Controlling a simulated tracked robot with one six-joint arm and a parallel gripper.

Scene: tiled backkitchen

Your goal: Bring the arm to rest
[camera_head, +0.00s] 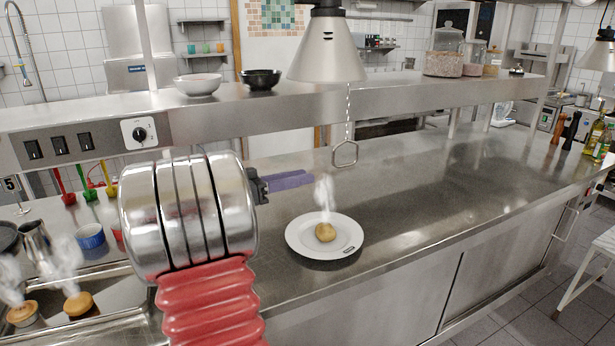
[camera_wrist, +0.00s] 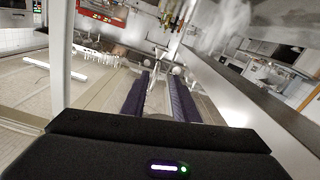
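My gripper (camera_head: 308,179) shows as purple fingers past my silver arm link in the head view, above the steel counter. The wrist view shows its two purple fingers (camera_wrist: 158,76) apart with a clear gap and nothing held between them. A white plate (camera_head: 299,244) stands on the counter in front of and to the right of the gripper. A small brown steaming food piece (camera_head: 326,232) lies on the plate, apart from the gripper. Part of the gripper is hidden behind my arm link.
A heat lamp (camera_head: 327,50) hangs above, with a chain and ring pull (camera_head: 345,153) near the gripper's right. A steel shelf (camera_head: 400,92) runs behind, bearing two bowls and jars. A metal tray (camera_head: 115,294) with steaming food is at left. The counter right of the plate is clear.

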